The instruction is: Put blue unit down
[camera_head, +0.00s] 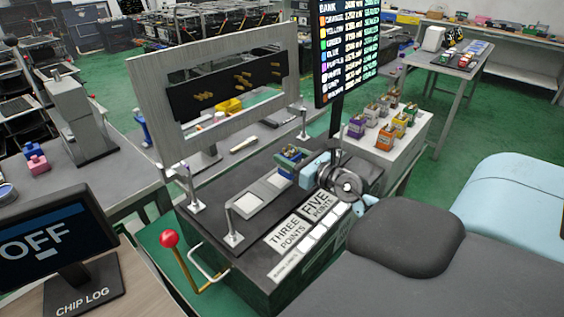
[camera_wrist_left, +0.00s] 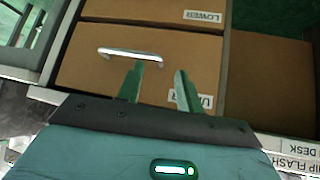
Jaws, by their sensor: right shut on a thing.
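The blue unit (camera_head: 287,172) has a blue lower body and a brass-coloured top. My right gripper (camera_head: 290,158) is shut on it, with green fingers around its upper part. The unit is at the far end of a row of pale pads (camera_head: 262,195) on the dark bench; whether it touches the surface I cannot tell. My right wrist hides part of the area beside it. My left gripper (camera_wrist_left: 155,82) shows only in the left wrist view, open and empty, in front of a brown drawer (camera_wrist_left: 85,75) with a metal handle.
A grey framed panel (camera_head: 220,85) stands behind the bench. A red-knobbed lever (camera_head: 169,239) is at its front left. Several coloured units (camera_head: 385,138) stand on a white stand at right. A dark screen post (camera_head: 337,115) rises close behind my right gripper.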

